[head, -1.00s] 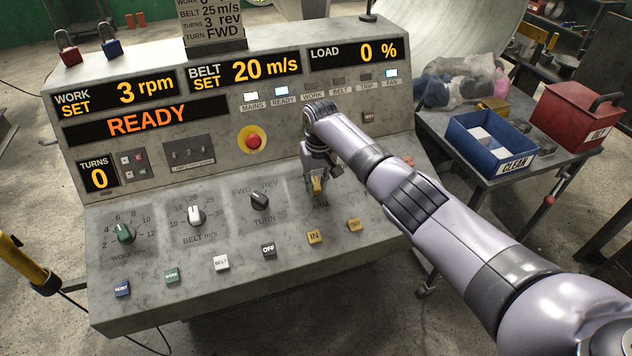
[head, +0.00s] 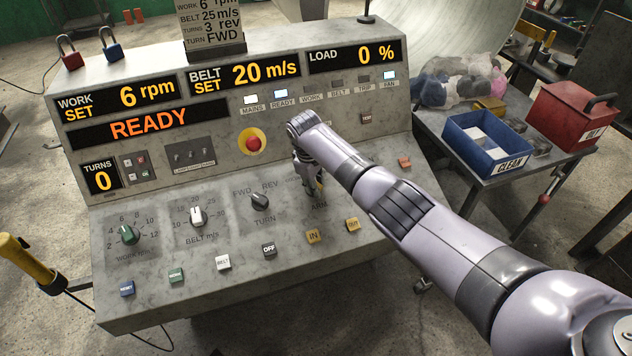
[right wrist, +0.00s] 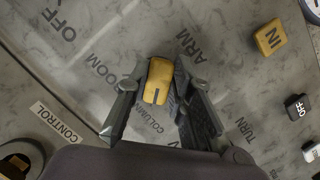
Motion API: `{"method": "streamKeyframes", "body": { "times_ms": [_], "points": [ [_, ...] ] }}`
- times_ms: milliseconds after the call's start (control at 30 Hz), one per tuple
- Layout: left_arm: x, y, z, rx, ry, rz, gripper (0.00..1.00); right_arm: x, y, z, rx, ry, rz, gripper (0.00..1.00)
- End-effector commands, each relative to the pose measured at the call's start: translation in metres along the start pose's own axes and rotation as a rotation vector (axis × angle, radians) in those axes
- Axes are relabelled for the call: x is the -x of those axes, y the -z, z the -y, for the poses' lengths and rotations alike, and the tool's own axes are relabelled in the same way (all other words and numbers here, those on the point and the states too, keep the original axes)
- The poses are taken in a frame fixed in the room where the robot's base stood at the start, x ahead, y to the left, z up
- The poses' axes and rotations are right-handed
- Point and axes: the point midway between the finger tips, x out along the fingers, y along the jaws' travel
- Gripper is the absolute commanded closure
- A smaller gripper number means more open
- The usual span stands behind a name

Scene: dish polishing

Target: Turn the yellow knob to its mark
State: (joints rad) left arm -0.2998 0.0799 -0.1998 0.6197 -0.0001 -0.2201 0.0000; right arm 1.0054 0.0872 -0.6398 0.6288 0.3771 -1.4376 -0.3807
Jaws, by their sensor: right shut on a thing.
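The yellow knob (right wrist: 158,82) sits between the two fingers of my right gripper (right wrist: 160,92) in the right wrist view. The fingers are closed on its sides. A dark line marks the knob's lower end in that view, on the side of the COLUMN lettering. ARM is printed to its upper right and BOOM to its left. In the head view my right gripper (head: 314,183) points down at the console, and only a bit of the knob (head: 320,186) shows beside it. My left gripper is not in view.
The grey console (head: 205,265) carries a green knob (head: 128,235), a white knob (head: 198,216), a black knob (head: 260,201) and a row of buttons. A red stop button (head: 253,144) stands above. A blue bin (head: 487,143) and red toolbox (head: 570,115) are on the right table.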

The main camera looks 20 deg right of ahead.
Motion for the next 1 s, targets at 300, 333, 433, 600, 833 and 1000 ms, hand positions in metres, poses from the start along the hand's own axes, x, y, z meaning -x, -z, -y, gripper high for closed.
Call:
{"method": "streamKeyframes", "body": {
  "times_ms": [300, 333, 433, 600, 833, 1000],
  "points": [
    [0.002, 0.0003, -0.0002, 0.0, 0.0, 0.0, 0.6, 0.001, 0.0013, -0.0006, 0.037, -0.012, -0.004, 1.0],
    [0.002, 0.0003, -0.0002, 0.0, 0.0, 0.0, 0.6, 0.001, 0.0013, -0.0006, 0.038, -0.012, -0.004, 1.0],
    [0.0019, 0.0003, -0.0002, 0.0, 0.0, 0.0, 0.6, 0.001, 0.0014, -0.0006, 0.038, -0.012, -0.004, 1.0],
    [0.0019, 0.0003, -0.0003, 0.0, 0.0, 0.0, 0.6, 0.0011, 0.0014, -0.0007, 0.038, -0.012, -0.004, 0.79],
    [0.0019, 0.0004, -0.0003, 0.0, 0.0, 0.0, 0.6, 0.0007, 0.0009, -0.0004, 0.036, -0.011, -0.003, 0.63],
    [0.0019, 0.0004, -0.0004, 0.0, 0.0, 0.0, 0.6, 0.0004, 0.0006, -0.0002, 0.036, -0.011, -0.002, 0.59]
  ]
}}
